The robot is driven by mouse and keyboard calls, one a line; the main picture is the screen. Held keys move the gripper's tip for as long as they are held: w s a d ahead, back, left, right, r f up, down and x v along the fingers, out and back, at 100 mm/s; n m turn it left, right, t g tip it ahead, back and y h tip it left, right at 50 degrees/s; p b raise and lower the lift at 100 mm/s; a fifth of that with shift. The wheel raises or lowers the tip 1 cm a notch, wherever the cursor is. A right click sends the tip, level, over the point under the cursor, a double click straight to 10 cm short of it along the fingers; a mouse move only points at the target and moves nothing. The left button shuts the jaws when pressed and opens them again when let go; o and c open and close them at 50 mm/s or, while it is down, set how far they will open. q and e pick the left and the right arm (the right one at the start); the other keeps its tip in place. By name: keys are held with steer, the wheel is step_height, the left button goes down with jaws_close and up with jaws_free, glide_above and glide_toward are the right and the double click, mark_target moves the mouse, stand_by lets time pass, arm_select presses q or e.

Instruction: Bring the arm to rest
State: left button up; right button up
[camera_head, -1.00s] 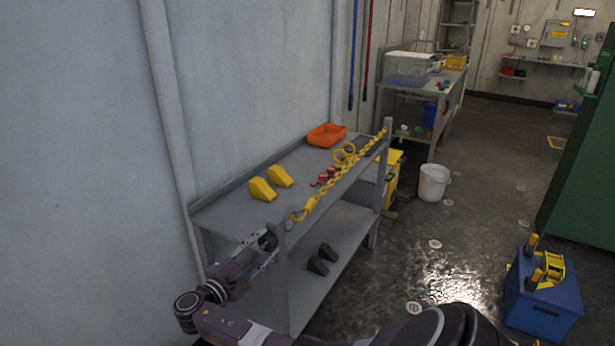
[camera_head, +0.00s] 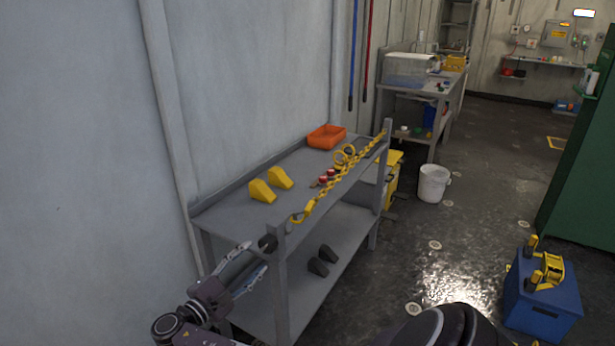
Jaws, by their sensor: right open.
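My right gripper (camera_head: 258,256) is at the lower left, beside the near end of the grey two-shelf bench (camera_head: 225,213). Its two fingers are apart and I see nothing between them. They point up and to the right, toward a dark round thing (camera_head: 267,243) by the bench's near corner post. I cannot tell the exact gap to the bench. My left gripper is not in view.
A yellow chain (camera_head: 345,180) runs along the bench's front edge. Two yellow wedges (camera_head: 262,191) and an orange tray (camera_head: 326,137) are on top; dark wedges (camera_head: 318,266) lie below. A blue box (camera_head: 543,305) and white bucket (camera_head: 433,184) stand on the floor.

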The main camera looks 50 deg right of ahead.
steer(key=shift+a, duration=0.55)
steer(key=s+a+f+n+y, duration=0.1)
steer(key=s+a+f+y, duration=0.3)
steer(key=f, duration=0.8)
steer(key=s+f+n+y, duration=0.15)
steer(key=s+f, duration=0.45)
steer(key=f, duration=0.6)
steer(key=s+a+f+y, duration=0.2)
steer(key=s+f+y, duration=0.25)
steer(key=f, duration=0.85)
steer(key=s+a+f+m+y, duration=0.2)
steer(key=s+a+f, duration=0.3)
steer(key=s, duration=0.6)
steer(key=s+a+f+m+y, duration=0.3)
steer(key=s+a+f, duration=0.2)
steer(key=s, duration=0.6)
steer(key=s+a+f+m+y, duration=0.3)
steer(key=s+a+f, duration=0.2)
steer(key=s, duration=0.6)
steer(key=shift+f+g, duration=0.3)
steer(key=shift+f, duration=0.4)
